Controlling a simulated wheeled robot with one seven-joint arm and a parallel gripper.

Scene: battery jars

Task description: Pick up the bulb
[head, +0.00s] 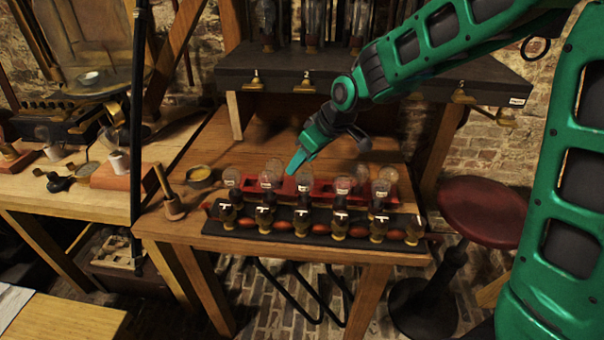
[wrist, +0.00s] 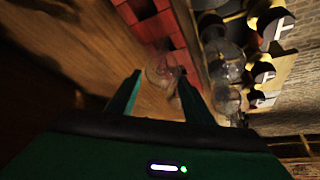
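Several clear glass bulbs stand along the wooden table in the head view, such as one at the left (head: 232,177) and one at the right (head: 388,174). My green gripper (head: 296,167) is above the middle of the row, pointing down. In the wrist view my gripper (wrist: 158,100) is open, its two fingers apart. A clear bulb (wrist: 161,71) shows between and just beyond the fingertips, with nothing visibly gripped. More bulbs (wrist: 228,72) show to the right of the fingers. Which bulb in the head view matches the one between the fingers I cannot tell.
A red compartmented tray (head: 325,188) lies behind a black board (head: 288,238) with several brass-and-black fittings. A dark shelf (head: 330,82) overhangs the back. A wooden-handled tool (head: 172,205) and a small bowl (head: 199,177) stand at the left. A red stool (head: 485,210) is at the right.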

